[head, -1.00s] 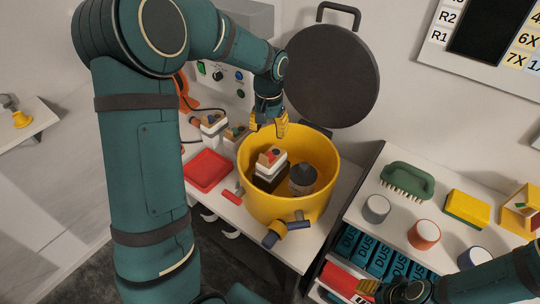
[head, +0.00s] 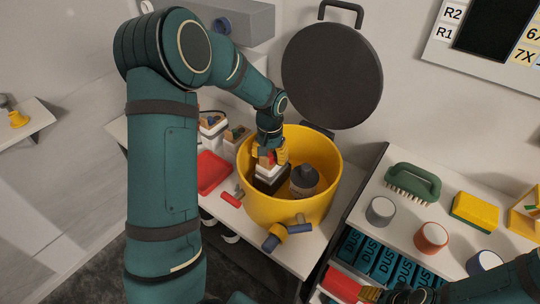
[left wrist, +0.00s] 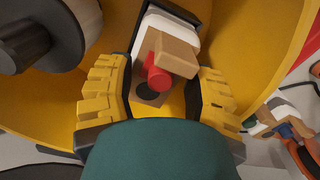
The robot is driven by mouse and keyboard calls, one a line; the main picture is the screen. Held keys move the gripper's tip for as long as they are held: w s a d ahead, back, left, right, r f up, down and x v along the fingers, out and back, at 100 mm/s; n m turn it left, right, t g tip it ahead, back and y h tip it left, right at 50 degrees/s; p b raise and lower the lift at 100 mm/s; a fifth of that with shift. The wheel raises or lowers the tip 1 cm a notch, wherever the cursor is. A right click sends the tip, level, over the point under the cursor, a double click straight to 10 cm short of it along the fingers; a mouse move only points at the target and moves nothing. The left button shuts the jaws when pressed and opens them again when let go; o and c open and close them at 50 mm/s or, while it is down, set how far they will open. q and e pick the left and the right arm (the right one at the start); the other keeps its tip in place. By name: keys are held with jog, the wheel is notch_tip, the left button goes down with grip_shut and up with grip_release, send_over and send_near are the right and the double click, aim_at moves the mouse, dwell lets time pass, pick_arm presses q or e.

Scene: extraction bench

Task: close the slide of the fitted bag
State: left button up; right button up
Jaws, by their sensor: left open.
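The fitted bag (head: 268,175) stands inside the yellow drum (head: 322,208), pale above with a dark lower part. On its top are a tan collar (left wrist: 176,55), a red slide part (left wrist: 156,75) and a dark round opening (left wrist: 148,91). My left gripper (head: 269,155) is down inside the drum mouth at the bag's top. In the left wrist view its yellow fingers (left wrist: 160,100) are open, one on each side of the collar, with gaps visible. My right gripper (head: 371,294) is at the lower right beside a red object (head: 342,284); its grip is unclear.
A dark round filter-like part (head: 304,180) stands beside the bag in the drum. The round lid (head: 332,75) is raised behind. A red tray (head: 214,172) lies to the left. A brush (head: 412,182), several round pots and a sponge (head: 475,211) sit on the right shelf.

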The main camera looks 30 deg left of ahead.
pick_arm(q)
grip_shut()
jog(key=w+p, duration=0.1)
jog(key=w, duration=0.2)
jog(key=shift+w+d, duration=0.15)
jog(key=shift+w, duration=0.1)
jog(key=shift+w+r, duration=0.1)
jog(key=shift+c, duration=1.1)
grip_release()
jog(key=shift+w, duration=0.1)
jog(key=shift+o, duration=1.2)
jog(key=shift+w, duration=0.1)
